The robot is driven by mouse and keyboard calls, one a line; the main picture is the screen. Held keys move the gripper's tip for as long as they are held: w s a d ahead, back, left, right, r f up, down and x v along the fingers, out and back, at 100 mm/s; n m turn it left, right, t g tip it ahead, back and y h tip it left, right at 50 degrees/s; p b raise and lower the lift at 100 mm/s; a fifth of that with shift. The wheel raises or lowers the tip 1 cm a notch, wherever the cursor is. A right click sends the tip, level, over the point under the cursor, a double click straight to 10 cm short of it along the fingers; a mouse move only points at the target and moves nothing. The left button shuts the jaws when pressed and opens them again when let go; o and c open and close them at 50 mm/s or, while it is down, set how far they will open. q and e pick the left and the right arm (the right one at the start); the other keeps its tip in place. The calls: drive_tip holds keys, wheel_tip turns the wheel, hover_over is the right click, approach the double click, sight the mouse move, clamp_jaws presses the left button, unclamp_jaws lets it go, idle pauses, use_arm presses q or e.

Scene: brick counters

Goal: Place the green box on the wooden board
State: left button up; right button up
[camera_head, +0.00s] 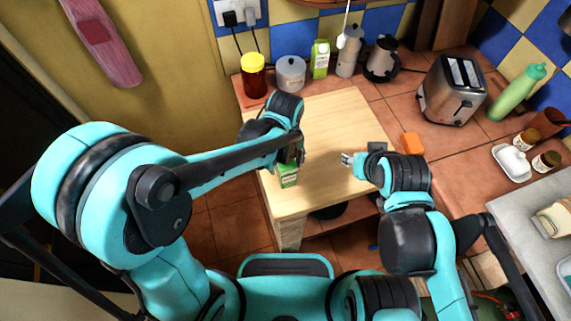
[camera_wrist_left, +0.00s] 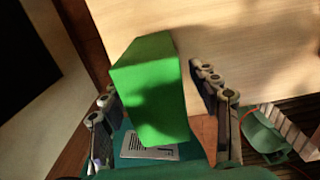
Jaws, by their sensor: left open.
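The green box (camera_head: 288,177) is at the left front edge of the light wooden board (camera_head: 335,115), partly hidden by my left arm. In the left wrist view the green box (camera_wrist_left: 150,88) stands between the fingers of my left gripper (camera_wrist_left: 160,105). The fingers are apart, one on either side of it, with a gap on the right. I cannot tell whether the box's base touches the board (camera_wrist_left: 235,35). My left gripper (camera_head: 293,153) is open around the box. My right gripper (camera_head: 348,159) is over the board's right part, with no object visible in it; its jaw opening is unclear.
Behind the board stand a yellow-lidded jar (camera_head: 253,76), a grey pot (camera_head: 291,74), a green-white carton (camera_head: 320,60) and a kettle (camera_head: 382,60). A toaster (camera_head: 452,92) and an orange item (camera_head: 412,143) are to the right. The board's middle is clear.

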use_arm(q)
wheel_tip(320, 180, up, 10)
drive_tip(key=p, duration=0.3)
drive_tip(key=shift+r, duration=0.2)
drive_tip(key=shift+a+r+n, duration=0.15)
drive_tip(key=shift+a+n, duration=0.25)
drive_tip(key=shift+n, duration=0.1)
drive_tip(key=s+a+r+n+t, duration=0.2)
drive_tip(key=a+n, duration=0.6)
drive_tip(key=n, duration=0.7)
drive_tip(key=s+a+r+n+t, duration=0.3)
drive_tip(key=a+n, duration=0.6)
drive_tip(key=n, duration=0.7)
drive_tip(key=shift+s+t, duration=0.15)
drive_tip(key=shift+t, duration=0.95)
